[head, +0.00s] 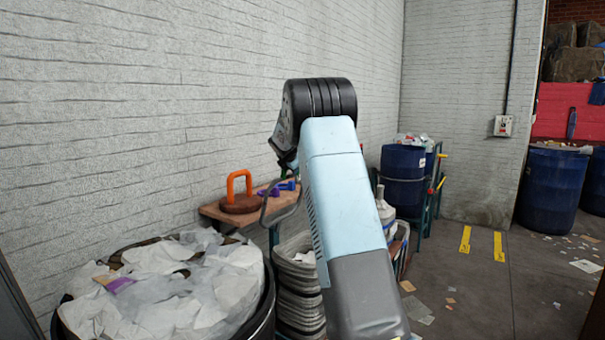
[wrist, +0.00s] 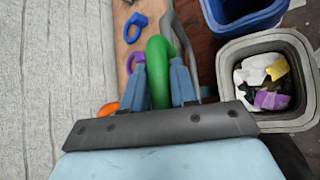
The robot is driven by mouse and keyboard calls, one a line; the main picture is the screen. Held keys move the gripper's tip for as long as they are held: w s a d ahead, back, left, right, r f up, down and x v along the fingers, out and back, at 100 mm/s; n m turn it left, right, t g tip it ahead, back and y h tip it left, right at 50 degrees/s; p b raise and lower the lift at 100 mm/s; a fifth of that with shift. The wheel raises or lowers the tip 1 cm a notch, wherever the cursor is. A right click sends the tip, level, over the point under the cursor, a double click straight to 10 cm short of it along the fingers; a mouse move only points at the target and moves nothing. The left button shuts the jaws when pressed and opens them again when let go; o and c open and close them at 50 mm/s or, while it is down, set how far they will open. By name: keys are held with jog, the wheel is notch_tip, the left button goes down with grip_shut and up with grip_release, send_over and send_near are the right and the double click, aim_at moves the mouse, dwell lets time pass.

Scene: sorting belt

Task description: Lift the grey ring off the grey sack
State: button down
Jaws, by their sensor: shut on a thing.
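My gripper (wrist: 159,75) is shut on a green ring (wrist: 157,50) in the wrist view; the thick green loop passes between its two blue-grey fingers. A thin grey ring (wrist: 181,38) stands just right of the green one, beside the right finger and outside the jaws. In the head view the grey ring (head: 287,211) shows left of my arm, by the shelf's right end. The grey ring's foot is hidden behind my finger. I cannot make out a grey sack; a dark brown surface (wrist: 203,60) lies beside the ring. In the head view my arm hides the fingertips.
A wooden shelf (head: 212,211) along the wall carries an orange ring (head: 231,182) on a brown base, plus purple and blue pieces. A grey bin (wrist: 236,54) and a blue bin (wrist: 215,15) stand right in the wrist view. A paper-filled drum (head: 268,300) is at front left.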

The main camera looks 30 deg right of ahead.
jog(key=shift+w+a+r, duration=0.1)
jog(key=shift+w+a, duration=0.15)
jog(key=shift+w, duration=0.35)
jog(key=c, duration=1)
grip_release()
jog(key=v, duration=1.4)
